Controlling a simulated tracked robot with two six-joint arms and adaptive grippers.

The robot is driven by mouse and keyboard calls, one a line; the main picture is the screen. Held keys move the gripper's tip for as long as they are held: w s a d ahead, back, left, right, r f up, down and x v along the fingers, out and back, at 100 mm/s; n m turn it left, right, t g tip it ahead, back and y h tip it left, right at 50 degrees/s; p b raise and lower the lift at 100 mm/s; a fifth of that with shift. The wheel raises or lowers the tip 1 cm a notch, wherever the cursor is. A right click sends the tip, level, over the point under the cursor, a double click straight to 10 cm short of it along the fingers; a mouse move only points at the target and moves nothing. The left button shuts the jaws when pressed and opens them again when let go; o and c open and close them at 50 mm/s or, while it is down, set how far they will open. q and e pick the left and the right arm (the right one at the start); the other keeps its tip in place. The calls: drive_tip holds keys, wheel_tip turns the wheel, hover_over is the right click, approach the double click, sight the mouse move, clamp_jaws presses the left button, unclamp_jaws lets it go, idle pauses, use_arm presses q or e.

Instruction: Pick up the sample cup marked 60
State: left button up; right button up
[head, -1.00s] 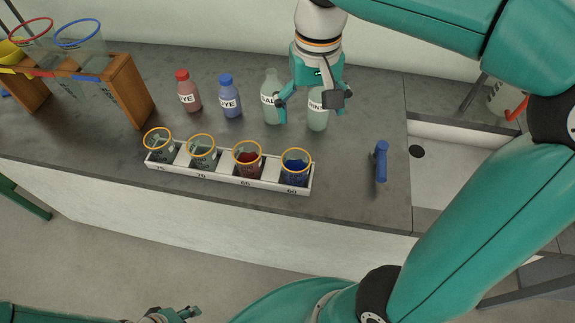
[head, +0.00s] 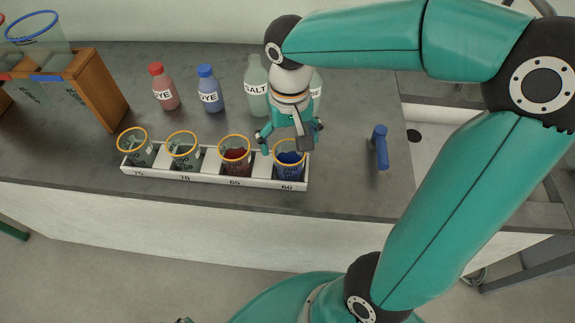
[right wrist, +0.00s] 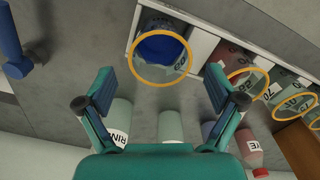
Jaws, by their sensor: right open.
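The sample cup at the slot marked 60 (head: 289,168) is clear with an orange rim and dark blue liquid. It stands in the right end slot of the white rack (head: 208,176); it also shows in the right wrist view (right wrist: 158,48). My right gripper (head: 291,142) is open just above and behind this cup, partly covering its rim. In the right wrist view, its spread fingers (right wrist: 160,90) are on either side of the near rim, with nothing held. Only a sliver of my left gripper (head: 184,320) shows at the bottom edge.
The cup at 65 (head: 235,163) holds red liquid, close left of the gripper. Cups at 70 (head: 184,155) and 75 (head: 137,150) stand farther left. A blue handle (head: 380,147) rises at right.

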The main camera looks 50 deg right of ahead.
sight(289, 160)
drive_tip(key=shift+s+f, duration=0.1)
drive_tip(key=shift+f, duration=3.1)
drive_tip(key=c, duration=1.3)
drive_tip(key=shift+o, duration=0.2)
drive_tip(key=shift+r, duration=0.15)
